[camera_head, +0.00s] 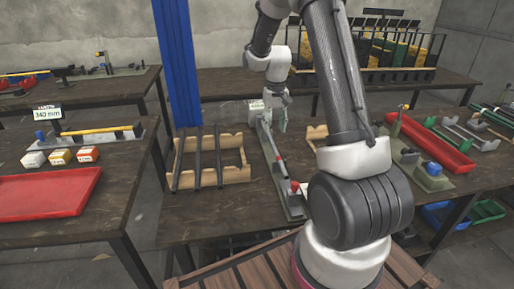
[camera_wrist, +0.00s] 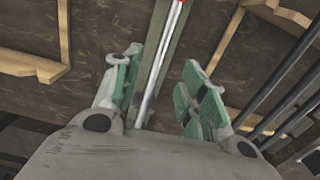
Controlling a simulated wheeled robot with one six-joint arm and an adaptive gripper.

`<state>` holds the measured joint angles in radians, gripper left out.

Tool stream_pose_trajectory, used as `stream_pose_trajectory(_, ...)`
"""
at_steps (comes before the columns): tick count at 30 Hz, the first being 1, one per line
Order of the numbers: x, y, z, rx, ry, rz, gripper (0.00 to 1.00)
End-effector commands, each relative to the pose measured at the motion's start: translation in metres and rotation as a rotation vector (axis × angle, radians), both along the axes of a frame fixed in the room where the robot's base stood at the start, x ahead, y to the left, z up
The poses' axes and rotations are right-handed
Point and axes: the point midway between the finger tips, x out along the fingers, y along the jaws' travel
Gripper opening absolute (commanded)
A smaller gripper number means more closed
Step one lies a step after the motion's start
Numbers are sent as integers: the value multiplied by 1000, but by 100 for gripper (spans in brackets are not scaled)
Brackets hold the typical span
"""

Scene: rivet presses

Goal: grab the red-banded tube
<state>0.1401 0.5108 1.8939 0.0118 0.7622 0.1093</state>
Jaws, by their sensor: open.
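A thin silvery tube with a red band (camera_wrist: 181,3) near the top edge runs along a narrow grey-green fixture in the wrist view. In the head view the tube (camera_head: 272,143) lies along a long press fixture (camera_head: 292,208) with a red part near its front end. My gripper (camera_head: 274,120) is over the far end of this fixture, pointing down. In the wrist view my gripper (camera_wrist: 160,78) is open, with green-padded fingers on either side of the tube's line. No contact with the tube is visible. The tube's lower end is hidden behind the gripper body.
A wooden rack (camera_head: 235,174) with several dark rods stands left of the fixture. Another wooden holder (camera_head: 316,133) is to its right, partly behind my arm. A red tray (camera_head: 430,142) lies farther right. A blue post (camera_head: 178,60) rises behind the table.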

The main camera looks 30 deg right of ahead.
Motion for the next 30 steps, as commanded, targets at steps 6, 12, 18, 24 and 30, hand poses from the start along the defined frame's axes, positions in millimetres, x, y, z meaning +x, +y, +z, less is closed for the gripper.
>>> stream_pose_trajectory(6,6,-1,-18,-4,-24,-24,42)
stream_pose_trajectory(12,7,-3,-46,-4,-24,-23,42)
stream_pose_trajectory(18,8,-3,-73,-4,-26,-22,42)
stream_pose_trajectory(24,8,-3,-76,-5,-27,-22,42)
stream_pose_trajectory(30,8,-3,-76,-5,-27,-22,18)
